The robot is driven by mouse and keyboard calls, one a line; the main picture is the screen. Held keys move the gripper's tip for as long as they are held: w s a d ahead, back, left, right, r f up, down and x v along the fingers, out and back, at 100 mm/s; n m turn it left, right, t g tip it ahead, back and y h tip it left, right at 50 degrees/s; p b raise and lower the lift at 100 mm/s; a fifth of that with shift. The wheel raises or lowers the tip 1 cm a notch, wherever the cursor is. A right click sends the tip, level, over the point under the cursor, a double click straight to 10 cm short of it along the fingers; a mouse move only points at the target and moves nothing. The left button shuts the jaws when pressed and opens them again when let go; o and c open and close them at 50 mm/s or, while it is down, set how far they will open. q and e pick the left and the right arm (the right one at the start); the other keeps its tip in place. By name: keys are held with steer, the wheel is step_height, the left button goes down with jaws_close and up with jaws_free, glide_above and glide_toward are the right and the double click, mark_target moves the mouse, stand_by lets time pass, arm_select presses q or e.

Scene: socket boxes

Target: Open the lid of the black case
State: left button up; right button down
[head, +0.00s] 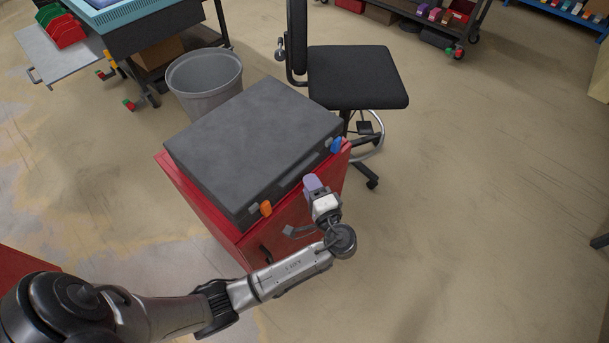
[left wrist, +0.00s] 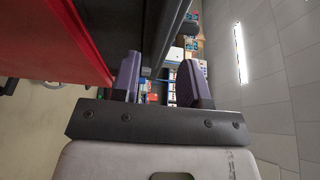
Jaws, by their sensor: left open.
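The black case (head: 255,140) lies flat with its lid closed. It sits on top of a red cabinet (head: 235,245). Its front edge has an orange latch (head: 266,208) at the left and a blue latch (head: 336,145) at the right; I cannot tell whether they are fastened. My left gripper (head: 312,184) is in front of the case's front edge, between the latches and nearer the blue one. In the left wrist view its two purple fingers (left wrist: 161,82) are apart with nothing held between them. The dark case edge (left wrist: 165,28) shows just beyond them. My right gripper is not in view.
A grey bin (head: 205,85) stands behind the cabinet. A black chair (head: 357,78) stands close behind the case's right side. A workbench (head: 140,30) is at the back left. The floor to the right is clear.

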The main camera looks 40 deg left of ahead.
mark_target(302, 171)
arm_select(q)
steer(key=shift+x, duration=2.05)
jaws_close()
